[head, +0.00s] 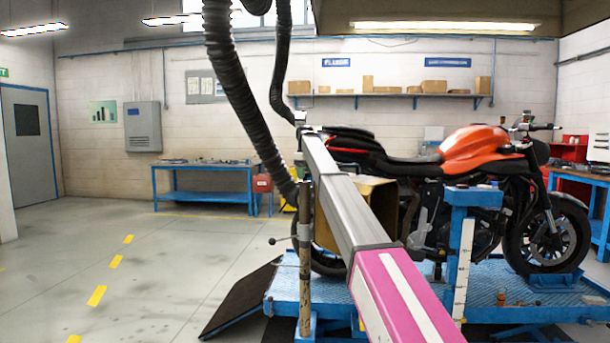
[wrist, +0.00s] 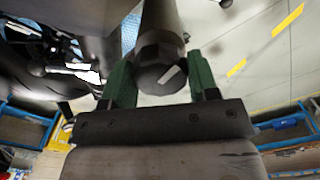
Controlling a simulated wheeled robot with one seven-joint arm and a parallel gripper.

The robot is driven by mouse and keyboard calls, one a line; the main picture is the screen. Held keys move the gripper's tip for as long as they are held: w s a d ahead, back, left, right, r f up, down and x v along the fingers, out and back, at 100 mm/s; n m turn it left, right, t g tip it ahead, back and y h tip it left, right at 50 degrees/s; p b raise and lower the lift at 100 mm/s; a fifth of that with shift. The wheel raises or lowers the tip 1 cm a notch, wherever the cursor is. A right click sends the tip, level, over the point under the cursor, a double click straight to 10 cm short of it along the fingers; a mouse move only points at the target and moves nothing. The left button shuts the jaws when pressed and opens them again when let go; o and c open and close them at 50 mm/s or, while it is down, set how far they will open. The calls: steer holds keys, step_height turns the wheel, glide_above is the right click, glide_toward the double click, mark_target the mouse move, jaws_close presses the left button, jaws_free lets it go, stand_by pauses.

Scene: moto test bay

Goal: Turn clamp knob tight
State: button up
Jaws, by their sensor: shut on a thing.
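The clamp knob (wrist: 158,66) is dark and faceted with a white mark on its face, in the upper middle of the wrist view. My gripper (wrist: 157,80) has two green fingers, one on each side of the knob, and is shut on it. A thick dark cylindrical part (wrist: 162,20) extends beyond the knob. In the head view my arm reaches up to the hoses beside the motorcycle's tail, and the knob cannot be made out there.
Ribbed dark hoses (head: 232,80) hang close to my arm's far end. An orange and black motorcycle (head: 478,148) stands on a blue lift (head: 400,298) at right. A blue workbench (head: 203,184) is at the back. The floor at left is clear.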

steer(key=shift+m, duration=0.8)
steer(key=o, duration=0.9)
